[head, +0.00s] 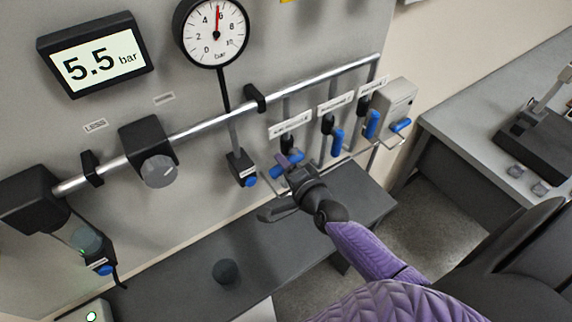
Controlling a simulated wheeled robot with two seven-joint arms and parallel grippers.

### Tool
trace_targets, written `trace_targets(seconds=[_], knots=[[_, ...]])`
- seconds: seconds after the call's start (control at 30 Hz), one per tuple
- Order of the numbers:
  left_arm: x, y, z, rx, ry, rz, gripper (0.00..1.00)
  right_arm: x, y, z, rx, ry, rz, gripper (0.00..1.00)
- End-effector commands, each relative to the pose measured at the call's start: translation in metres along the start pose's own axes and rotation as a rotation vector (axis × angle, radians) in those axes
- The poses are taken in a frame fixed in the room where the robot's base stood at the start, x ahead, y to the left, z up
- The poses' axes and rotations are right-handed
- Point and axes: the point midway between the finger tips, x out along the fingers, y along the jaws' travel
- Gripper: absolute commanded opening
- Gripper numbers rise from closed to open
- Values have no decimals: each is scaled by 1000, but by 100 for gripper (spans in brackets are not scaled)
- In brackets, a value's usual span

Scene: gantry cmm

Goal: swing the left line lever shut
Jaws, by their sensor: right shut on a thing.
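The left line lever (278,171) is a blue handle on the black valve (287,143) under the leftmost of three white labels. It lies slanted across its drop pipe, partly hidden by my right gripper. My right gripper (289,165) comes in from the lower right and is shut on this lever. The middle line lever (337,143) and the right line lever (372,124) hang down roughly along their pipes. My left gripper is not in view.
A silver rail (205,127) runs above the valves. A gauge (212,32) and a display reading 5.5 bar (96,55) are higher up. A black fitting (241,165) is left of the gripper. A grey box (395,103) is right. A dark shelf (180,285) lies below.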

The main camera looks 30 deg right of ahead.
Motion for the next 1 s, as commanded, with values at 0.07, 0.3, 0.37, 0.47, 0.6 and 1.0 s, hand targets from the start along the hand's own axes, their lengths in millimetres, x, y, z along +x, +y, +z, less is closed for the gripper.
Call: trace_targets(seconds=[0.07, 0.3, 0.37, 0.47, 0.6, 1.0], knots=[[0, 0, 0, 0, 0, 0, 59, 0, -2, 0, 50, -11, 1, 0], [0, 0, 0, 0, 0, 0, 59, -1, -6, -1, 169, -34, 0, 0], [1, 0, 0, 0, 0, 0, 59, -1, -6, -1, 190, -38, 1, 0], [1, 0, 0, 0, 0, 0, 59, -2, -7, -1, 214, -43, 1, 0], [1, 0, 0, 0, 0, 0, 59, -2, -8, -1, 235, -47, 1, 0], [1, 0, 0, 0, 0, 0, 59, -2, -8, -1, 242, -48, 0, 0]])
